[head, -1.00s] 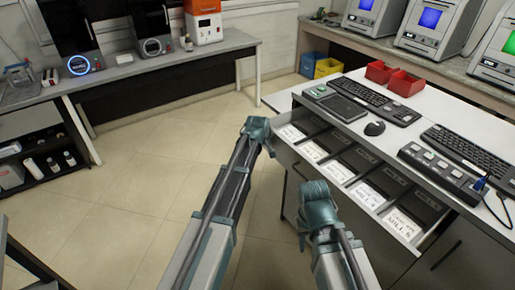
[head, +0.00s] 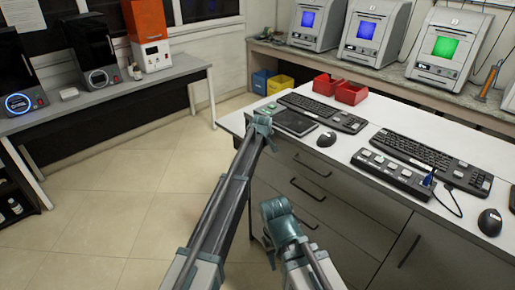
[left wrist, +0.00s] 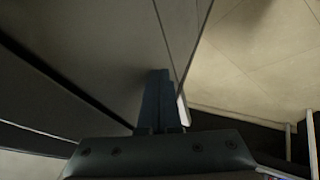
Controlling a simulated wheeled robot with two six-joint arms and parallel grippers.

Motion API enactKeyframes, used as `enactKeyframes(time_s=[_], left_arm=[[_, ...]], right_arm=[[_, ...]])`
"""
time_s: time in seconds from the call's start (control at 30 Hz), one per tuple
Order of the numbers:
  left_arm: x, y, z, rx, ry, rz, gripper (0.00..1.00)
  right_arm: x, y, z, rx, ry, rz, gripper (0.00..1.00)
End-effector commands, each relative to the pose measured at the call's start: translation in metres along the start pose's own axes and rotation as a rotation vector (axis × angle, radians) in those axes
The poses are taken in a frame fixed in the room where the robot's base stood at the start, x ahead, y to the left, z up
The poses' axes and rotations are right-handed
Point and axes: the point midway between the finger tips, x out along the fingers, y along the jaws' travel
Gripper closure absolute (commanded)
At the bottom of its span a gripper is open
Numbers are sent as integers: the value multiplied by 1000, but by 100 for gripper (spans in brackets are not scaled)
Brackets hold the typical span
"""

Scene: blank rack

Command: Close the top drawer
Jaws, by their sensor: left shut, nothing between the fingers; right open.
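The top drawer (head: 300,158) of the grey cabinet under the white worktop is shut. Its front looks flush with the cabinet, and its labelled compartments are out of sight. My left gripper (head: 262,122) is shut and empty at the cabinet's left end, near the worktop edge. In the left wrist view its fingers (left wrist: 160,98) lie together against or close to a grey panel; I cannot tell whether they touch. My right gripper (head: 274,207) is open and empty in front of the lower drawers, apart from them.
Two more drawer handles (head: 308,191) show below the top one. Keyboards (head: 322,113), a mouse (head: 327,139) and red bins (head: 351,93) stand on the worktop (head: 233,122). A side bench (head: 165,77) stands at the left. The tiled floor (head: 120,200) between is clear.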

Motion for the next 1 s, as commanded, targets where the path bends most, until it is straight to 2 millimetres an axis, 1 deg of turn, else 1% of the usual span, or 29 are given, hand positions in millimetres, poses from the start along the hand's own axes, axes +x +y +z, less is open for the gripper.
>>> enactKeyframes(time_s=[0.03,0.2,0.67,0.87,1.0], left_arm=[[3,4,0,1,0,0,100],[5,10,0,1,0,1,100],[6,13,0,1,1,6,100],[1,4,0,-1,1,6,100],[-7,-13,-1,-1,0,1,100]], right_arm=[[0,0,0,0,0,0,58],[0,0,0,0,0,0,58],[0,0,0,0,0,0,58],[0,0,0,0,0,0,58],[-1,0,0,0,0,0,58]])
